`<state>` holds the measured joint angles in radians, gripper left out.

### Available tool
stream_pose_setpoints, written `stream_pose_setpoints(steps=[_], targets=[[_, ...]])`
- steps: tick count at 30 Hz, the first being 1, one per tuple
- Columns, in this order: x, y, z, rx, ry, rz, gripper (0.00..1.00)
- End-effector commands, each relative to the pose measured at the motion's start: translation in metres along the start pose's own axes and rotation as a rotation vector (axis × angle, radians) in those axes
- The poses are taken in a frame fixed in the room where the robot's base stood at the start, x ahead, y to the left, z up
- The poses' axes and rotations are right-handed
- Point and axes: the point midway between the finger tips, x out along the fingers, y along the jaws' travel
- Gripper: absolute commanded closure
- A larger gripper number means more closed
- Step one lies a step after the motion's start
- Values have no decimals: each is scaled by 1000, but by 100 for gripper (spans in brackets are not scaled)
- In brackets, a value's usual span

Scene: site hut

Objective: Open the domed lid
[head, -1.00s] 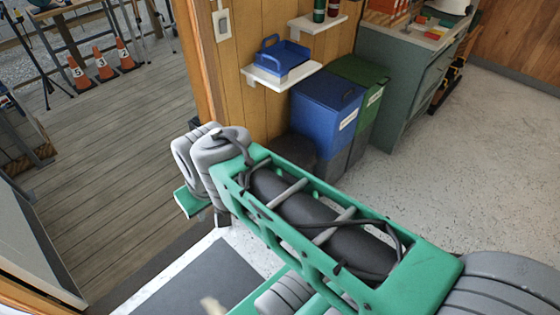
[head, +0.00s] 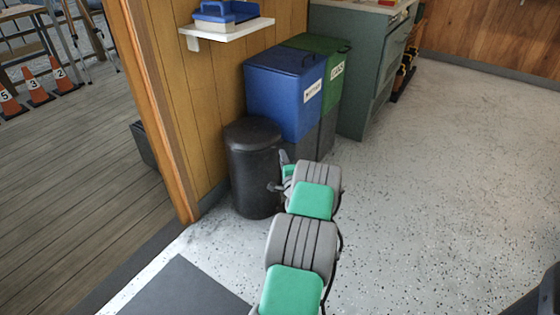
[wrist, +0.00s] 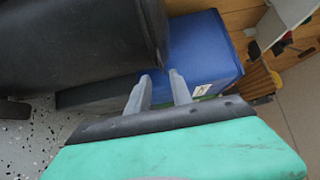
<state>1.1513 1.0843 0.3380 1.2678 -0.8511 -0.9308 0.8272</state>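The black round bin (head: 254,185) stands on the floor against the wood wall, left of the blue bin. Its low domed lid (head: 252,131) sits down on it, shut. My gripper (head: 277,183) is at the bin's right side, below the lid, partly hidden by my wrist. In the wrist view my gripper (wrist: 160,84) has its two grey fingers apart with nothing between them. The black bin (wrist: 80,40) fills the upper left there, close to the fingers. I cannot tell whether they touch it.
A blue bin (head: 285,95) and a green bin (head: 335,75) stand close on the right; the blue bin (wrist: 205,50) lies beyond my fingers in the wrist view. A wall shelf (head: 228,33) holds a blue tray. A door frame (head: 160,110) is at left. Floor on the right is clear.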

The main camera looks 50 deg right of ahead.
Motion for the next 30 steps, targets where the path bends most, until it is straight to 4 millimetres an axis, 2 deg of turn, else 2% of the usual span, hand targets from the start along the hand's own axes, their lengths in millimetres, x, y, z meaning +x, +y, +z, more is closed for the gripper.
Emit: stream_pose_setpoints(steps=[4,10,14,23,30], targets=[[17,0,-4,2,7,-10,74],[56,1,-4,0,7,-8,74],[72,0,-4,0,7,-6,74],[76,-2,-4,2,8,-5,74],[76,-2,-4,1,7,-4,94]])
